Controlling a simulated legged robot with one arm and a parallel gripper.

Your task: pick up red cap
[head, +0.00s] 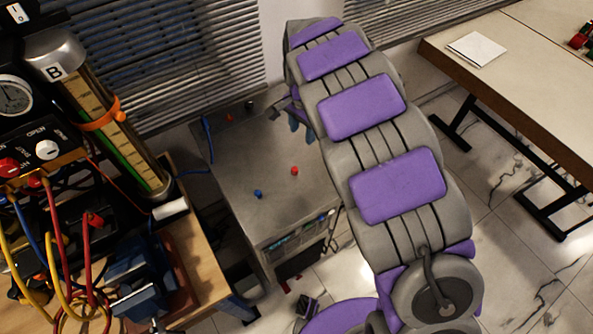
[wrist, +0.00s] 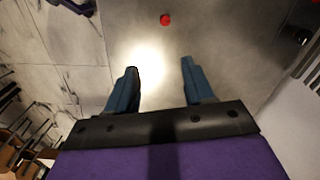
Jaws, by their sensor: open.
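A small red cap (head: 295,171) rests on the grey top of a low cabinet (head: 235,170). In the wrist view the red cap (wrist: 166,20) lies on the grey surface, beyond the fingertips and near the top edge. My gripper (wrist: 158,66) is open, with two blue-teal fingers apart and nothing between them. The cap is clear of both fingers. In the head view my purple and grey arm hides most of the gripper, and only a bit of the bluish fingers (head: 301,122) shows past its left edge.
A small blue cap (head: 258,194) lies on the same cabinet top, left of the red one. A blue hose (head: 209,140) runs by its left edge. A gauge rig with a cylinder (head: 95,110) and cables stands left. A table (head: 530,70) stands right.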

